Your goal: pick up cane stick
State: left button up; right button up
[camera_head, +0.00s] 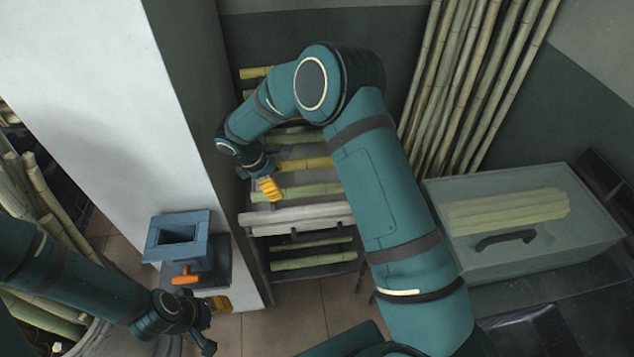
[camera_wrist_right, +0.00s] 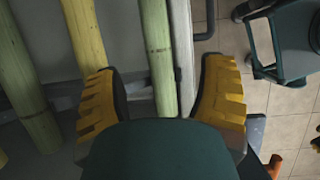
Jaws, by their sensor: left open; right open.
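Cane sticks lie crosswise on a shelf rack in the head view, among them a green cane stick (camera_head: 318,189) near the front rail and a yellow cane stick (camera_head: 318,163) behind it. My right gripper (camera_head: 268,188) is open over the left part of the rack. In the right wrist view its yellow fingers (camera_wrist_right: 160,95) stand apart, with the green cane stick (camera_wrist_right: 157,45) running between them. Whether they touch it I cannot tell. The yellow cane stick (camera_wrist_right: 84,30) lies left of it. My left gripper (camera_head: 212,318) is open and empty at lower left, partly cut by its wrist.
A blue press (camera_head: 180,238) with an orange handle (camera_head: 186,277) stands beside a white wall (camera_head: 110,90). The rack's pale front rail (camera_head: 296,214) edges the shelf. Tall canes (camera_head: 470,80) lean at the back. A grey lidded box (camera_head: 590,235) stands right.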

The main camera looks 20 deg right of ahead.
aim_at(286, 190)
jog(key=shift+x, duration=0.85)
jog(key=x, duration=0.5)
jog(key=shift+d+b, duration=0.3)
grip_shut()
